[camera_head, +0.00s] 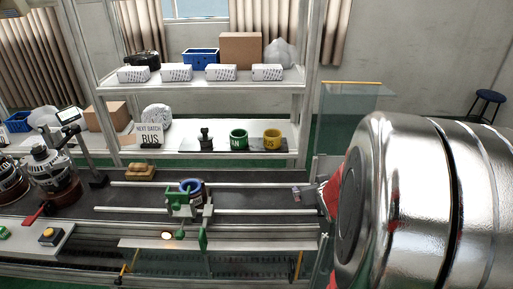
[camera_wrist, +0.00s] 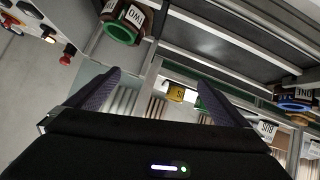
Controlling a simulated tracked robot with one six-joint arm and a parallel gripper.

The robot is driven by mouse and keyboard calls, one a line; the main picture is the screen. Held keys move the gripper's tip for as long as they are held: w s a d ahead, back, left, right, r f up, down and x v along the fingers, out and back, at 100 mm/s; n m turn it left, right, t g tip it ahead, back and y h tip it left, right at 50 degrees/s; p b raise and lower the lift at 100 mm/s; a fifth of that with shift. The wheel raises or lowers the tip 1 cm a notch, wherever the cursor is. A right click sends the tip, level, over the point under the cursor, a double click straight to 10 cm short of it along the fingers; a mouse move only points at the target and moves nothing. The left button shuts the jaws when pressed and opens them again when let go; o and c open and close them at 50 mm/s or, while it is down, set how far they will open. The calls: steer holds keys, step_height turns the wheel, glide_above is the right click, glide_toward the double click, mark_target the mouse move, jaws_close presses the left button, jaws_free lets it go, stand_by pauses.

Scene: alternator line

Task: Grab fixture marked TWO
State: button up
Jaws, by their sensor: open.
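In the wrist view the fixture marked TWO (camera_wrist: 122,32) is at the top left, a dark brown body with a green ring and a white label that appears upside down. It is partly cut off by the frame's top edge. I cannot make it out in the head view, where my silver arm fills the right side. My gripper (camera_wrist: 158,76) is open and empty, its two dark fingers apart. The fixture lies beyond the left fingertip, not between the fingers. A fixture marked ONE (camera_wrist: 296,103) with a blue ring is at the right edge.
In the head view a blue-ringed part in a green holder (camera_head: 180,202) is on the dark conveyor (camera_head: 255,190). A green cup (camera_head: 238,140) and yellow cup (camera_head: 272,140) stand on the lower shelf. A glass panel (camera_head: 348,120) rises near my arm.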

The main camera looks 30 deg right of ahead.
steer(key=s+d+f+m+t, duration=0.2)
steer(key=s+d+f, duration=0.6)
steer(key=d, duration=0.2)
steer(key=shift+s+f+t+h, duration=0.15)
steer(key=shift+f+t+h, duration=0.2)
steer(key=shift+t+h, duration=0.05)
steer(key=shift+d, duration=0.15)
steer(key=shift+x, duration=4.3)
steer(key=shift+a+x, duration=0.15)
steer(key=shift+x, duration=1.15)
steer(key=shift+a+x, duration=0.1)
steer(key=shift+x, duration=1.2)
steer(key=shift+f, duration=0.15)
